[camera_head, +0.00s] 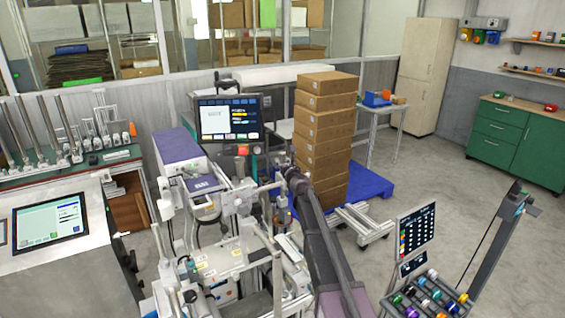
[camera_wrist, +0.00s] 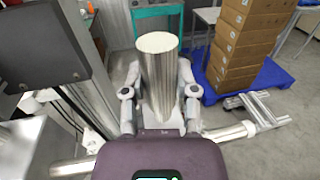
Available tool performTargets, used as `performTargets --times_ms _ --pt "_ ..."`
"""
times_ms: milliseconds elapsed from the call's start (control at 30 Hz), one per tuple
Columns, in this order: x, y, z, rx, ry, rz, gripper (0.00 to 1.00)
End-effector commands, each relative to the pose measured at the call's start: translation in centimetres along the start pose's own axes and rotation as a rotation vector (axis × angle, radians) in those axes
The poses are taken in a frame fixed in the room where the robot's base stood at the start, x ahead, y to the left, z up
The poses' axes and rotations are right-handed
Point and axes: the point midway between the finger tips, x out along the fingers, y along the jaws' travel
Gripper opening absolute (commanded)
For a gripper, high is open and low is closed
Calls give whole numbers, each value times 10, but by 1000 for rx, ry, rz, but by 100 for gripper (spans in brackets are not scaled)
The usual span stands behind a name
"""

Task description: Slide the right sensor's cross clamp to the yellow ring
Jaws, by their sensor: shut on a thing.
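In the wrist view my gripper (camera_wrist: 160,108) has its two fingers on either side of a pale grey clamp block (camera_wrist: 161,121), shut on it. A thick shiny metal post (camera_wrist: 158,68) rises upright from the block, between the fingers. The block's lower part is hidden behind my gripper's body. In the head view my gripper (camera_head: 272,187) is at the right side of the machine, small and partly lost among grey parts. I cannot make out the yellow ring or the sensor in either view.
A dark box-shaped unit (camera_wrist: 38,42) stands close on the left in the wrist view. A machine screen (camera_head: 229,118) stands behind the work area. Stacked cartons (camera_head: 322,140) stand on a blue pallet (camera_head: 372,184) behind my arm. Open floor (camera_head: 435,170) lies to the right.

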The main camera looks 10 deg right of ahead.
Motion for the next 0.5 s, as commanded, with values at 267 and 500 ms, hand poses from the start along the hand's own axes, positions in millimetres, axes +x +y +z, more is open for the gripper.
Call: performTargets --times_ms 267,500 --pt "0 6 0 0 -1 2 0" --pt "0 6 1 0 -1 2 71"
